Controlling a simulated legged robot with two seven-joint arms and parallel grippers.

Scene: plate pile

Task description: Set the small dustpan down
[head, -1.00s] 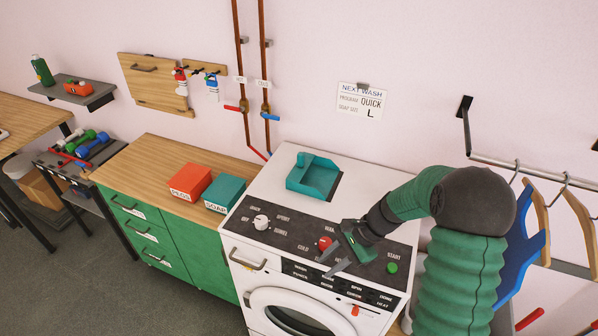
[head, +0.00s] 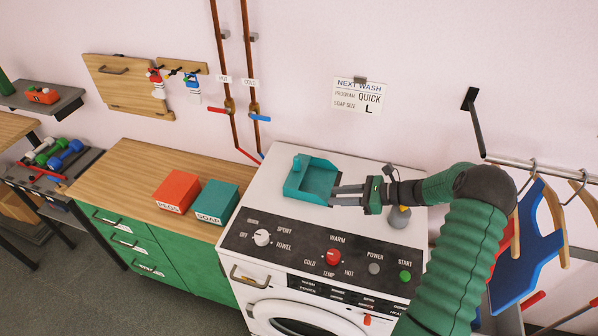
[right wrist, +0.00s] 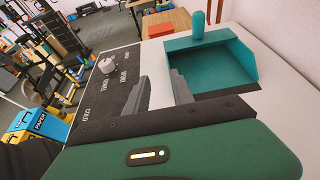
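The small teal dustpan (head: 310,179) rests on the white top of the washing machine (head: 270,200). Its short handle (head: 297,163) is on the far left side. My right gripper (head: 333,196) is at the dustpan's right edge, its two grey fingers apart and pointing left. In the right wrist view the dustpan (right wrist: 215,65) lies just beyond and right of the fingers (right wrist: 158,85), with nothing seen between them. I cannot tell whether a fingertip touches the dustpan. My left gripper is out of view.
A red box (head: 177,191) and a teal box (head: 216,201) stand on the wooden counter (head: 130,170) to the left. A small grey object (head: 399,217) stands under my right wrist. Knobs line the dark control panel (head: 300,247).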

